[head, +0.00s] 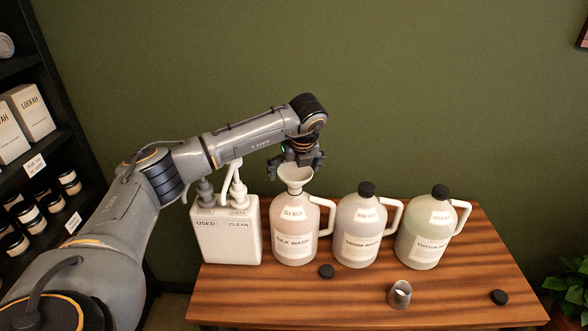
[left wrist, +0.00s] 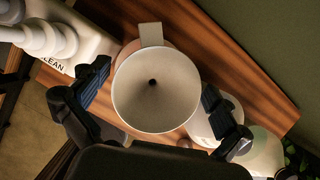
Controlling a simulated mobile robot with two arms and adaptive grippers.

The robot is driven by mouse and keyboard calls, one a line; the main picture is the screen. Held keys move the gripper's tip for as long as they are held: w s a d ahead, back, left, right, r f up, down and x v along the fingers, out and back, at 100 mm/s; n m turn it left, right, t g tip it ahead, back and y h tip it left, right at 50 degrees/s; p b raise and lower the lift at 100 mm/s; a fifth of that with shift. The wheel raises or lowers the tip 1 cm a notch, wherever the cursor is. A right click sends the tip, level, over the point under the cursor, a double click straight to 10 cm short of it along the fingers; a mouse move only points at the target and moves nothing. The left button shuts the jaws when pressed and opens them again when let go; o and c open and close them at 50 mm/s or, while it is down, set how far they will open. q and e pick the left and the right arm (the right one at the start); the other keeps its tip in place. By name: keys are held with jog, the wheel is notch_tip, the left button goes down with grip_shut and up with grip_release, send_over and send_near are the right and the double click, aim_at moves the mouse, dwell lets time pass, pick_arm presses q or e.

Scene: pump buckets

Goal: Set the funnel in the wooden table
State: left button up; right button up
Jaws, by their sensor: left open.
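A white funnel (head: 295,178) sits upright in the neck of the silk wash jug (head: 294,235) on the wooden table (head: 330,297). My left gripper (head: 297,172) is right above the funnel, pointing down. In the left wrist view the funnel's round mouth (left wrist: 155,92) faces the camera, with its dark hole in the middle. The two fingers of my left gripper (left wrist: 155,100) are apart, one on each side of the funnel, with gaps between them and its rim. The right gripper is in neither view.
A white two-pump container (head: 228,243) stands left of the silk wash jug. The capped denim wash jug (head: 357,240) and cotton jug (head: 427,240) stand to its right. Loose black caps (head: 326,271) and a small metal cup (head: 400,294) lie near the front. The table's front middle is mostly bare.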

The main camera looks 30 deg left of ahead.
pick_arm(q)
jog(key=shift+c, duration=0.4)
jog(key=c, duration=1)
jog(key=shift+r, duration=0.1)
notch_tip(320, 180, up, 6)
jog(key=p, duration=0.3)
jog(key=shift+r, duration=0.2)
